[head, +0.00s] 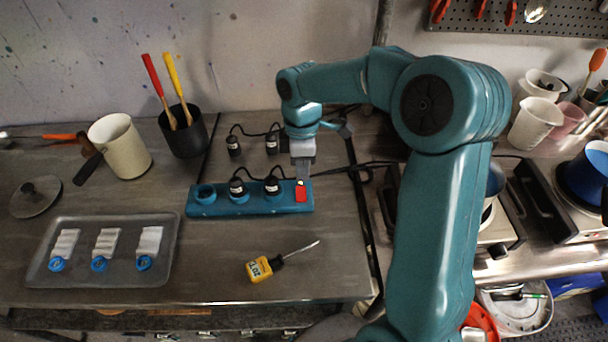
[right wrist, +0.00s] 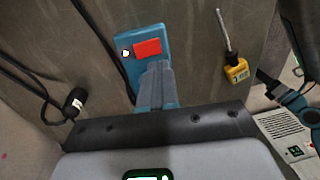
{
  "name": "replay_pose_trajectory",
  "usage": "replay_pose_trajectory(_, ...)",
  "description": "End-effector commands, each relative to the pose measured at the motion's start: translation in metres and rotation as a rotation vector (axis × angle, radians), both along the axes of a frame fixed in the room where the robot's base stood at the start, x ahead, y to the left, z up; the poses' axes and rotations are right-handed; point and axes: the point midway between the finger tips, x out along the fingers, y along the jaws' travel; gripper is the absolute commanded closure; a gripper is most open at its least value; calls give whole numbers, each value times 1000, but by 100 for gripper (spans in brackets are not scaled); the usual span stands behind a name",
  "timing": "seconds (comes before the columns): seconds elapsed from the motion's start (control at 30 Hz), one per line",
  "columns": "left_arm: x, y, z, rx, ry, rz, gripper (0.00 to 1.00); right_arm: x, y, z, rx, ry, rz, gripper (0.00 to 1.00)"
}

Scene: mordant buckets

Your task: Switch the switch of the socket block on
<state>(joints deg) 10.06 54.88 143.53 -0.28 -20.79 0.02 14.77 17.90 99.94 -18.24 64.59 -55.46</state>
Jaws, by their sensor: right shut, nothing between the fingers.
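The teal socket block (head: 229,207) lies on the workbench, with two black plugs (head: 237,188) in it and an empty round socket at its left end. Its red switch (head: 301,192) is at the right end; the switch also shows in the right wrist view (right wrist: 148,48), beside a small white spot. Whether it is on or off I cannot tell. My right gripper (head: 302,178) is shut and empty, pointing down right at the switch end. In the right wrist view its fingers (right wrist: 157,75) appear just short of the red switch; contact is unclear. My left gripper is not in view.
Two loose black plugs (head: 233,146) lie behind the block with cables. A yellow screwdriver (head: 262,268) lies in front. A grey tray (head: 77,276) with white bundles is at left. A pot (head: 124,150) and black holder (head: 186,133) stand behind. Hotplates are at right.

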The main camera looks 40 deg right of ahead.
Motion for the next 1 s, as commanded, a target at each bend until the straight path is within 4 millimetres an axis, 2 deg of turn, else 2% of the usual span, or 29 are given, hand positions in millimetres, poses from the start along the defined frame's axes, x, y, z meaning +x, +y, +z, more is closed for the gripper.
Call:
replay_pose_trajectory(0.2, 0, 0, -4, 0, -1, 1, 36, -2, 5, 40, 0, -5, 1, 100)
replay_pose_trajectory(0.4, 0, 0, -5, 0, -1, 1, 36, -4, 7, 65, 0, -3, 1, 100)
replay_pose_trajectory(1.0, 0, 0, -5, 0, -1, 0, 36, -6, 6, 70, 1, -1, 0, 100)
